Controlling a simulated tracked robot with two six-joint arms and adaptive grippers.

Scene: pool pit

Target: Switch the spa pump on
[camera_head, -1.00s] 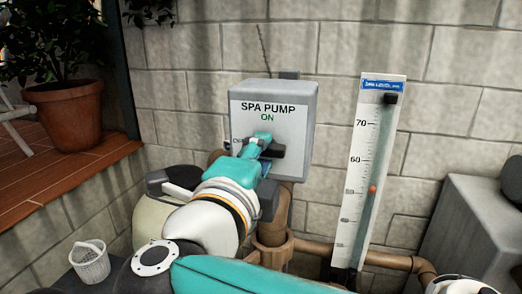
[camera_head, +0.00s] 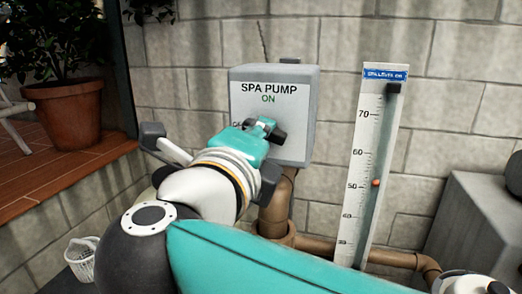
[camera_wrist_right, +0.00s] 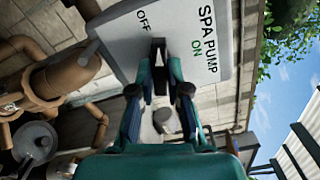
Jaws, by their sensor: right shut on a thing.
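The spa pump switch box (camera_head: 295,105) is a grey box on the block wall, lettered SPA PUMP with a green ON beneath. It also shows, turned sideways, in the right wrist view (camera_wrist_right: 190,20), where the word OFF is readable. My right gripper (camera_head: 268,128) is at the front of the box, below ON and beside the partly hidden OFF. In the right wrist view, its fingers (camera_wrist_right: 160,72) are closed around the dark switch handle (camera_wrist_right: 158,50). The fingers cover most of the handle, so I cannot tell its exact angle. My left gripper is not in view.
A white gauge board (camera_head: 372,150) with an orange marker stands right of the box. Brown pipes (camera_head: 320,246) run below both. A grey block (camera_head: 480,225) stands at the right. A potted plant (camera_head: 66,115) is on the wooden deck at the left, with a white basket (camera_head: 80,260) lower down.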

